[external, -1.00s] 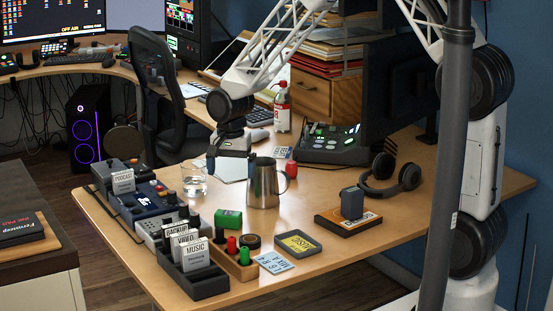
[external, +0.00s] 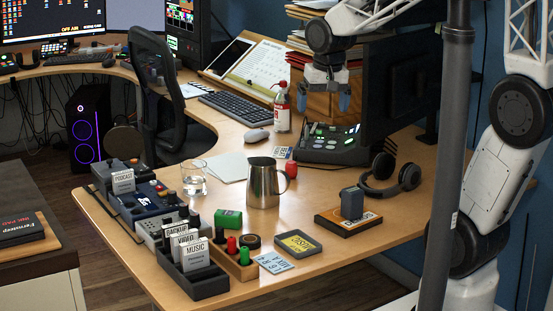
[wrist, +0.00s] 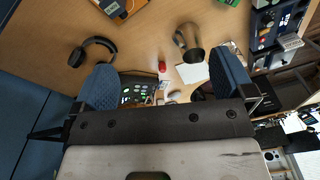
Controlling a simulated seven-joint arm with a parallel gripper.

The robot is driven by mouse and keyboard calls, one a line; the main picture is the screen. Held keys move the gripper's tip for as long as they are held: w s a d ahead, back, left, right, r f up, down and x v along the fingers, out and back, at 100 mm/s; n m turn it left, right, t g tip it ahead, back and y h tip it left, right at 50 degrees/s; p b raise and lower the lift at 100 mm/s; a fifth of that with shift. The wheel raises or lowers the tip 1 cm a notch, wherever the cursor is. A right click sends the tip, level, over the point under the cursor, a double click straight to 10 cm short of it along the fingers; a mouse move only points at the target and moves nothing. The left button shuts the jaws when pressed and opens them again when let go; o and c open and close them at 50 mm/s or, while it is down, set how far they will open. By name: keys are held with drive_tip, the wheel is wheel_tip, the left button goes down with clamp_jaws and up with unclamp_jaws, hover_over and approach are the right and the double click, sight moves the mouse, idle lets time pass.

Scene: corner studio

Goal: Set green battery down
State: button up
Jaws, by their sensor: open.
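A green cylinder (external: 244,256), which looks like the green battery, stands upright at the front end of a small wooden rack (external: 238,269). A red cylinder (external: 231,245) and a black one (external: 220,236) stand in line behind it. My gripper (external: 325,97) is open and empty, raised in front of the wooden drawer box, well behind and to the right of the rack. In the wrist view its two blue fingers are wide apart (wrist: 165,82) with nothing between them. The rack is out of the wrist view.
A steel jug (external: 264,185), a glass (external: 194,178), a green box (external: 228,219) and a shallow dark tray (external: 298,244) stand near the rack. Headphones (external: 392,175) and a lit console (external: 328,143) are at the right.

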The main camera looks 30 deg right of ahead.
drive_tip(key=s+d+r+n, duration=0.1)
drive_tip(key=s+d+r, duration=0.1)
drive_tip(key=s, duration=0.6)
drive_tip(key=s+d+r+n+t, duration=0.1)
drive_tip(key=s+d, duration=0.3)
drive_tip(key=s, duration=0.4)
drive_tip(key=shift+s+d+r+n, duration=0.15)
drive_tip(key=shift+r+n, duration=0.3)
drive_tip(key=shift+n, duration=0.35)
